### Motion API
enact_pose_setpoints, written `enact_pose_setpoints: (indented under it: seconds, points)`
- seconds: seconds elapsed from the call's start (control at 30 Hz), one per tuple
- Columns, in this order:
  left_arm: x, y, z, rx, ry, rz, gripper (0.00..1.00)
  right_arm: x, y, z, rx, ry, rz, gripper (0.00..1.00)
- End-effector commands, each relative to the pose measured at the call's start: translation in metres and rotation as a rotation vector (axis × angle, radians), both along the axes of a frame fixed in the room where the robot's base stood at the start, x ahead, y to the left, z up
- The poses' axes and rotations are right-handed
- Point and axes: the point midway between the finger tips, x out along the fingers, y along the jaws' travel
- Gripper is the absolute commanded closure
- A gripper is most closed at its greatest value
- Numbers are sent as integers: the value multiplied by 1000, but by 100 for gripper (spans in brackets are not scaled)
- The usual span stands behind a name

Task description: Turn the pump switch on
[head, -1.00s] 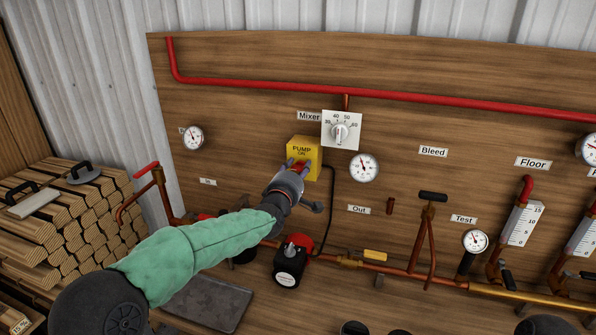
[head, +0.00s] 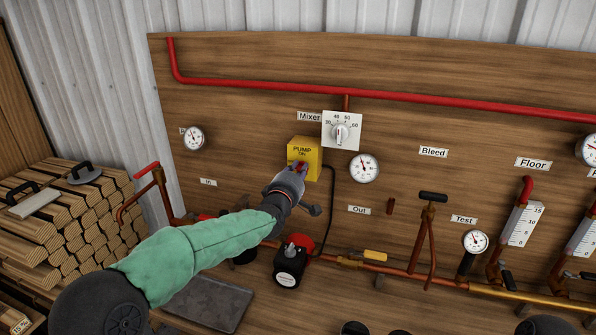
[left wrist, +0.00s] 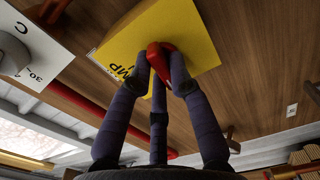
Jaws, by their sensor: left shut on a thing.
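The yellow pump box (head: 306,151), marked "PUMP" and "ON", is fixed to the wooden board under the "Mixer" label. Its red switch (head: 299,166) is mostly hidden by my left gripper (head: 297,170). In the left wrist view the yellow box (left wrist: 190,40) fills the upper middle. The red switch (left wrist: 158,58) sits between the fingers of my left gripper (left wrist: 160,75), which is shut on it. My right gripper is not in view.
The white mixer dial (head: 341,131) is just right of the box. A round gauge (head: 364,167) and a black cable (head: 331,205) are close by. The red and black pump (head: 290,262) is below. Stacked firewood (head: 70,220) stands at the left.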

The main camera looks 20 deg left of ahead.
Motion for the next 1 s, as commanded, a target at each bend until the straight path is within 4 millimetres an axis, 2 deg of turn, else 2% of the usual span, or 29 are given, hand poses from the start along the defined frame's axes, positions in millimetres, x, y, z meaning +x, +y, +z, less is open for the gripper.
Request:
enact_pose_setpoints:
  seconds: [0.43,1.0]
  points:
    - [0,-2,1,400,-15,0,100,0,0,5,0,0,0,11]
    - [0,-3,1,940,-34,1,100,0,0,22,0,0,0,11]
